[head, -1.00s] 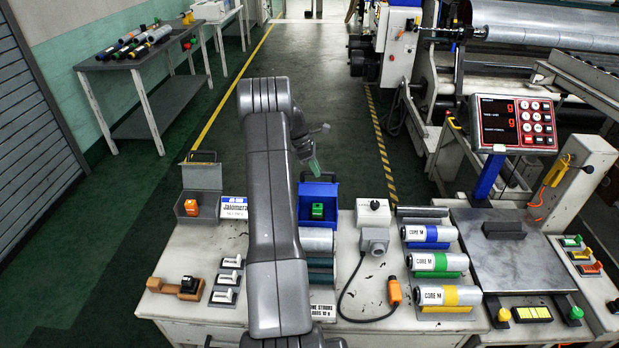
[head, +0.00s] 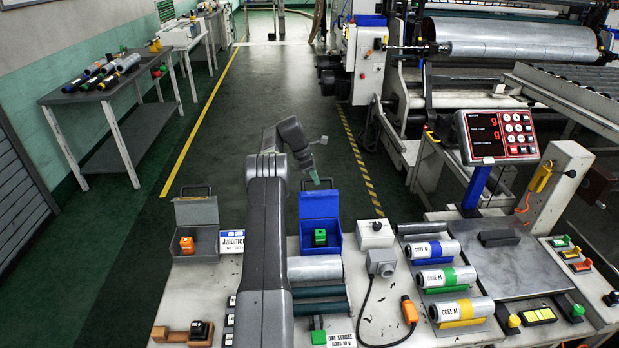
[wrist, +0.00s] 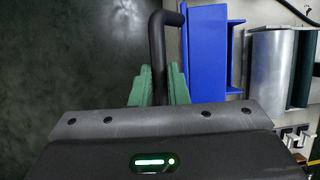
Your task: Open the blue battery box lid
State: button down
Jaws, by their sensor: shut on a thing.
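The blue battery box (head: 305,243) stands on the bench with its lid (head: 319,204) raised upright at the back. A green battery block (head: 320,237) shows inside. My gripper (head: 314,181) is at the lid's top edge. In the wrist view, the green fingers of my gripper (wrist: 159,88) are shut on the black lid handle (wrist: 157,50). The blue lid (wrist: 206,50) lies just right of the fingers there. The exact contact of the fingertips is partly hidden behind my gripper's body.
A grey box (head: 205,245) with a raised lid and orange block stands left. A white switch box (head: 376,233) and labelled cores (head: 432,249) stand right. My arm hides part of the bench. The floor behind the bench is clear.

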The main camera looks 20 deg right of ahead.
jog(key=shift+w+f, duration=0.2)
jog(key=shift+f, duration=0.45)
jog(key=c, duration=1.4)
grip_release()
jog(key=shift+w, duration=0.15)
jog(key=shift+r, duration=0.2)
jog(key=p+v, duration=0.3)
jog(key=v, duration=0.4)
jog(key=shift+r+p, duration=0.2)
jog(key=shift+p, duration=0.1)
